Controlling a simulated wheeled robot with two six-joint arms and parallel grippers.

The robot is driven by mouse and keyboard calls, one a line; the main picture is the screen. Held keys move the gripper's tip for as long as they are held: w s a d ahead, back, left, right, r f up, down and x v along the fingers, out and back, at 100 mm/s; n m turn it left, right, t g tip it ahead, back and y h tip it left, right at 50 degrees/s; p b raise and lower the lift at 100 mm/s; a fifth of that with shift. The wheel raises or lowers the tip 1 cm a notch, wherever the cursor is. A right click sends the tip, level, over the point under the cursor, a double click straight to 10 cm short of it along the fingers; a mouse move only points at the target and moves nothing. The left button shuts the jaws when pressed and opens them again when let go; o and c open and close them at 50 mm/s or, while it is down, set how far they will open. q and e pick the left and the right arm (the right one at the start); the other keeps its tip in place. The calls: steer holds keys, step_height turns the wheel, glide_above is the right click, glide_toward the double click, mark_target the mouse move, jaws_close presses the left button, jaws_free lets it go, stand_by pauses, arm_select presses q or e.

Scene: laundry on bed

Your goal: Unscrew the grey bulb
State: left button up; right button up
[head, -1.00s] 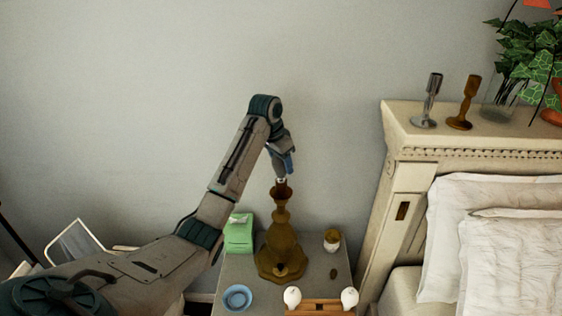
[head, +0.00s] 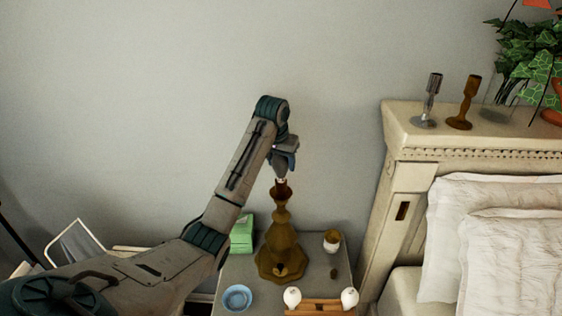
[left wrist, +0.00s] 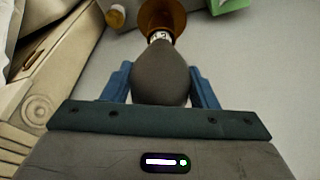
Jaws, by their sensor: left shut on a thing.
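The grey bulb (left wrist: 160,75) sits between the two blue fingers of my left gripper (left wrist: 162,86) in the left wrist view. The gripper is shut on it. The bulb's narrow metal end points at the socket of the brown lamp base (left wrist: 163,17); I cannot tell how far it sits in the socket. In the head view the brown lamp base (head: 281,245) stands upright on the nightstand, with my left gripper (head: 281,170) pointing down just above its top. The bulb is mostly hidden there by the gripper. My right gripper is in neither view.
The nightstand (head: 255,297) also holds a green box (head: 242,233), a blue dish (head: 237,298), a small brown and white cup (head: 332,241) and two white bulbs (head: 292,297) on a wooden holder (head: 322,307). The bed headboard (head: 400,155) stands close on the right.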

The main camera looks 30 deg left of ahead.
arm_select(q)
steer(key=n, duration=0.2)
steer(key=shift+n+y, duration=0.3)
steer(key=shift+y, duration=0.1)
steer(key=shift+n, duration=0.4)
steer(key=n+y, duration=0.1)
steer(key=n, duration=0.2)
steer(key=shift+g, duration=0.3)
steer(key=o, duration=0.8)
